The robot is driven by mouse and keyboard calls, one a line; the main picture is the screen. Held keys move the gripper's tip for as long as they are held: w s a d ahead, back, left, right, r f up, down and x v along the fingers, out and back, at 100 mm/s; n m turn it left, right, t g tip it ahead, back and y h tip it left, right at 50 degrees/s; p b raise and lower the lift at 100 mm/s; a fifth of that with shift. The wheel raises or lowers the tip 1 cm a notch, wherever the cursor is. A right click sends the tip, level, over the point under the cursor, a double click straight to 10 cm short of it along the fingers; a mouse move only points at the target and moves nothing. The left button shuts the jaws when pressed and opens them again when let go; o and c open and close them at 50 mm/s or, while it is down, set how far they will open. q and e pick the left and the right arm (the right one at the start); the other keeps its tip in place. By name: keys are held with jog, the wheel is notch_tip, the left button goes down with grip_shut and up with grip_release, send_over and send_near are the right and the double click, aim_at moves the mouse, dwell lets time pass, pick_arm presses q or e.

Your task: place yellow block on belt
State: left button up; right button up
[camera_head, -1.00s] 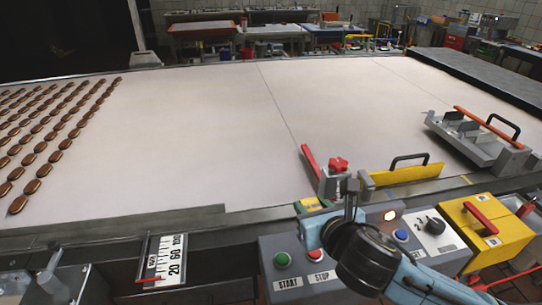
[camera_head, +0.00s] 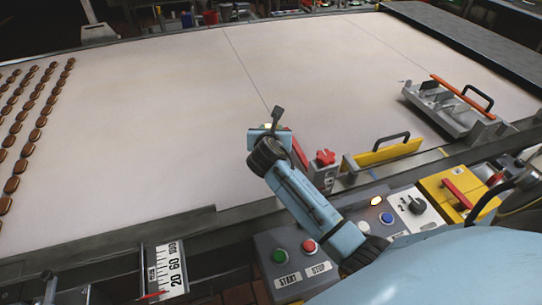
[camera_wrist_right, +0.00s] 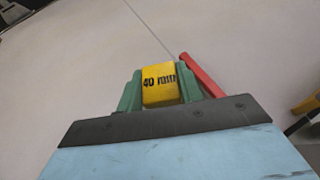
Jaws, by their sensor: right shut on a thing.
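The yellow block (camera_wrist_right: 160,86), marked "40 mm", is held between the green fingers of my right gripper (camera_wrist_right: 160,92) in the right wrist view. In the head view my right gripper (camera_head: 270,128) is over the near part of the pale belt (camera_head: 150,115), left of the red lever. The block is mostly hidden there by the gripper. I cannot tell from these frames how high it is above the belt. My left gripper is not in view.
Rows of brown biscuits (camera_head: 35,135) lie on the belt at the left. A red knob (camera_head: 325,157), a yellow guide with a black handle (camera_head: 385,152) and a grey fixture (camera_head: 450,108) stand along the right edge. The belt's middle is clear.

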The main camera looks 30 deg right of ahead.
notch_tip(320, 180, down, 7)
jog(key=shift+f+b, duration=0.15)
jog(key=shift+b, duration=0.8)
jog(key=shift+f+b, duration=0.6)
jog(key=shift+f, duration=1.05)
jog(key=shift+d, duration=0.1)
jog(key=shift+f, duration=0.2)
jog(key=o, duration=1)
jog(key=shift+s+r, duration=0.1)
jog(key=shift+r, duration=0.15)
jog(key=p+v, duration=0.2)
jog(key=v, duration=0.9)
jog(key=shift+s+a, duration=0.2)
jog(key=shift+a, duration=0.25)
